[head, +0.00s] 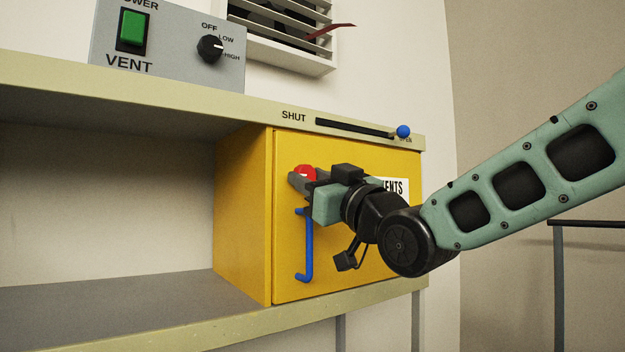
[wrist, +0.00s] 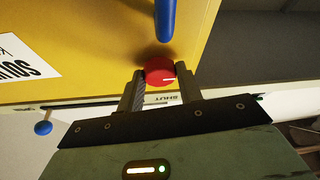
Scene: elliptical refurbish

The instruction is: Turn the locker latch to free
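The locker latch is a round red knob (head: 305,172) with a white mark, near the upper left corner of the yellow locker door (head: 345,255). A blue bar handle (head: 306,245) is on the door just below the knob. The door is closed.
Above the door is a slot (head: 355,128) labelled SHUT, with a blue-knobbed slider (head: 403,131) at its right end. A grey control box (head: 170,45) with a green switch and dial stands on the upper shelf, beside a vent (head: 285,35). The bay left of the locker is empty.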

